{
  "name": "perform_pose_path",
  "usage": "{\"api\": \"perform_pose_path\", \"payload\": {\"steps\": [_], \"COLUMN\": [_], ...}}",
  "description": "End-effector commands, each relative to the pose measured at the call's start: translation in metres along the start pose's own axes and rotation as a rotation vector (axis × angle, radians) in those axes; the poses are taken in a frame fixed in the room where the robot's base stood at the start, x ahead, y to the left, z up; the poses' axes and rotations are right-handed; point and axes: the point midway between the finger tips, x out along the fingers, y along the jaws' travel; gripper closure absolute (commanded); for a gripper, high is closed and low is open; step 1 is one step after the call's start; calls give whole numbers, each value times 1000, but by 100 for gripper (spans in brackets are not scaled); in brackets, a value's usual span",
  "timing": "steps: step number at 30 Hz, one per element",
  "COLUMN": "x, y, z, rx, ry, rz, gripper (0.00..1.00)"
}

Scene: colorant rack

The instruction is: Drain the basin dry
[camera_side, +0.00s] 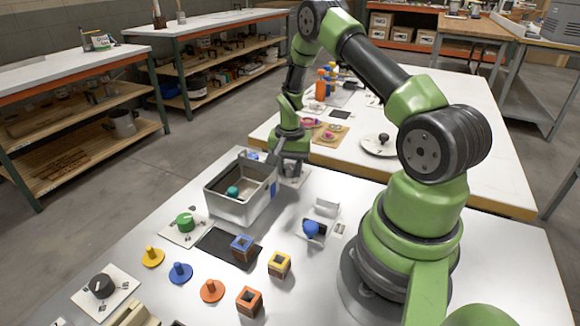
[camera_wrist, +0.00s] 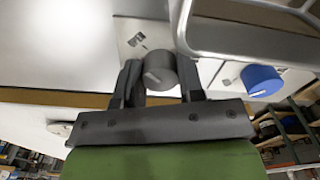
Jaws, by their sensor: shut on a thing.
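The basin (camera_side: 226,208) is an open grey metal box on the white table in the side view. A small teal thing (camera_side: 232,191) sits inside it; I cannot tell whether there is water. My gripper (camera_side: 282,167) points down just beyond the basin's right end. In the wrist view my gripper (camera_wrist: 160,72) is shut on a dark grey knob (camera_wrist: 160,70) on a white plate (camera_wrist: 133,32). The basin's metal rim (camera_wrist: 188,30) shows close by at the upper right. In the side view the knob is mostly hidden by my gripper.
A blue knob (camera_wrist: 262,80) is right of the grey one in the wrist view. A green knob (camera_side: 185,222) stands in front of the basin. A blue knob (camera_side: 311,229) stands to its right. Coloured square blocks and pegs, including a yellow block (camera_side: 279,264), stand nearer the front.

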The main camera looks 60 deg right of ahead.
Motion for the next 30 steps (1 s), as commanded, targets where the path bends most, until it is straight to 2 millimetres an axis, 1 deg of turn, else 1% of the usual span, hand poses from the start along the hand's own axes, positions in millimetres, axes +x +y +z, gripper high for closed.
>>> {"api": "perform_pose_path", "payload": {"steps": [7, 20, 21, 24, 30], "x": [-1, -1, -1, -1, 0], "y": [0, 0, 0, 0, 0], "z": [0, 0, 0, 0, 0], "rx": [60, 68, 68, 67, 66], "ry": [-2, -2, -2, -2, -1], "rz": [1, 1, 1, 1, 0], "gripper": [88, 88, 60, 39, 39]}}
